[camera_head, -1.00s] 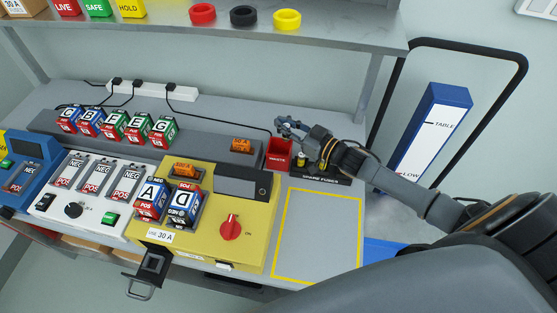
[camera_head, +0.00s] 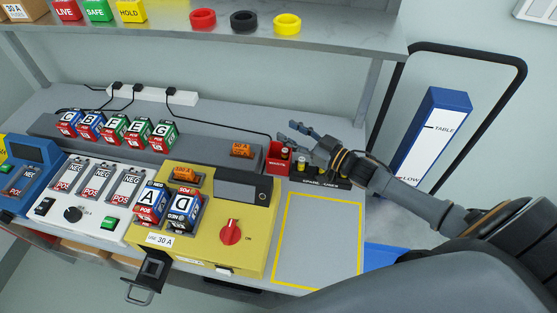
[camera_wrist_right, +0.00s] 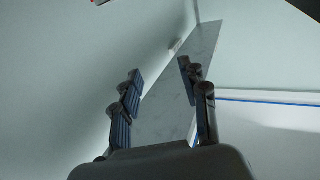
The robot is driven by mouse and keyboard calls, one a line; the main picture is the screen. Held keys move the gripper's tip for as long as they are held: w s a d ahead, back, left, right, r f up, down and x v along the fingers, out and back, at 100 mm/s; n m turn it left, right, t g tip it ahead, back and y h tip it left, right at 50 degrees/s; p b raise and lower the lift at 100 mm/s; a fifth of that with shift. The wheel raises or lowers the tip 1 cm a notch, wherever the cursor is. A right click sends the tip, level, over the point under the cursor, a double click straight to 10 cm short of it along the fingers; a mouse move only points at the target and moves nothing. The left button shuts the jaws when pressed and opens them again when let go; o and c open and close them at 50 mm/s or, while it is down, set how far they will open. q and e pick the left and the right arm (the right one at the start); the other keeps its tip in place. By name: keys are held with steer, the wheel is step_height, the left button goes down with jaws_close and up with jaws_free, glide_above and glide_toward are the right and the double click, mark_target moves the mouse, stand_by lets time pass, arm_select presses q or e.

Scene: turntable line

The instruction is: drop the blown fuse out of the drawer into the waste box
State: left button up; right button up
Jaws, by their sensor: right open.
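The red waste box (camera_head: 276,165) stands at the back right of the bench. A small dark cylinder with a pale top, seemingly the fuse (camera_head: 285,154), shows at its opening. My right gripper (camera_head: 297,131) is just above and beside the box, fingers spread. In the right wrist view its fingers (camera_wrist_right: 160,95) are apart with nothing between them. The small black drawer (camera_head: 152,268) at the front of the yellow unit is pulled out; I see no fuse in it. My left gripper is not in view.
The spare fuses rack (camera_head: 325,178) stands right of the waste box, below my right arm. The yellow unit (camera_head: 245,250) holds blocks A and D and a red knob. A yellow-outlined area (camera_head: 318,240) is bare. A shelf (camera_head: 330,35) runs above the bench.

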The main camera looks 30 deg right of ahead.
steer(key=v, duration=0.9)
steer(key=shift+s, duration=0.1)
